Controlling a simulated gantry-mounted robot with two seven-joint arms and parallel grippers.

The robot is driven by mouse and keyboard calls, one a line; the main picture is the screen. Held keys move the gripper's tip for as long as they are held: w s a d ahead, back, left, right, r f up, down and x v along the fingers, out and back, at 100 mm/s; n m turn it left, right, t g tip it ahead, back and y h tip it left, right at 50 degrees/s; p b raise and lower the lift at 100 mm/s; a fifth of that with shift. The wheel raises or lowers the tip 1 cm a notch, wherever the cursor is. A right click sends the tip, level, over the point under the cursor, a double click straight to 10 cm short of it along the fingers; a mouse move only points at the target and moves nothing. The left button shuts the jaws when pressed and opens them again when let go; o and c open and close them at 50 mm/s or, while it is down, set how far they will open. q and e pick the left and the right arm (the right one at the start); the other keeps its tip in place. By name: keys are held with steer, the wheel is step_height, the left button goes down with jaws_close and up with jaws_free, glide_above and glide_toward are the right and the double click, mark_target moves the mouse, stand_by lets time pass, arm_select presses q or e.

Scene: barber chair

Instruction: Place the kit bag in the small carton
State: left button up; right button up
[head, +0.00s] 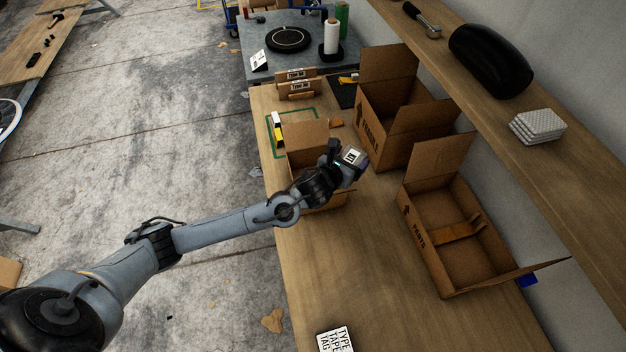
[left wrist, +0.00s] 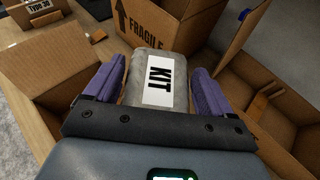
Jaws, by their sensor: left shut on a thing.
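My left gripper (head: 355,162) is shut on the kit bag (head: 349,157). In the left wrist view the kit bag (left wrist: 175,48) is grey with a white KIT label, and the purple fingers (left wrist: 158,76) press its two sides. The small carton (head: 307,134) is brown and open, with a flap standing up. My gripper and forearm hide much of it in the head view. The bag appears raised at the carton's right side. In the left wrist view the open carton (left wrist: 42,70) lies left of the bag. My right gripper is not in view.
A tall FRAGILE carton (head: 385,118) stands just behind the gripper. A wooden shelf (head: 540,165) runs along the right. The front of the bench (head: 350,265) is mostly clear, with a label card (head: 336,340) near the bottom.

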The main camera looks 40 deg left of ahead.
mark_target(350, 143)
arm_select(q)
steer(key=shift+n, duration=0.5)
steer(key=w+a, duration=0.2)
steer(key=w, duration=0.1)
steer(key=w+a+r, duration=0.1)
steer(key=w, duration=0.1)
steer(key=shift+w+a+b, duration=0.15)
steer(key=shift+b, duration=0.15)
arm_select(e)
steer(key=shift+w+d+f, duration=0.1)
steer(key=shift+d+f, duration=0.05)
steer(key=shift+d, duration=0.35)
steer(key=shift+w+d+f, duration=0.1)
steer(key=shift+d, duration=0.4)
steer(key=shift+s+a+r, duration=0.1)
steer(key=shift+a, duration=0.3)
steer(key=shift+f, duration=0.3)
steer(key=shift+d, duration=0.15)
arm_select(q)
steer(key=s+a+f, duration=0.4)
steer(key=a+f, duration=0.6)
steer(key=shift+a+f+y, duration=0.3)
steer(key=shift+a+f, duration=0.1)
steer(key=shift+s, duration=0.1)
steer(key=shift+f+b, duration=0.55)
steer(key=shift+f, duration=0.05)
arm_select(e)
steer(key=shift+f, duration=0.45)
arm_select(q)
steer(key=o, duration=1)
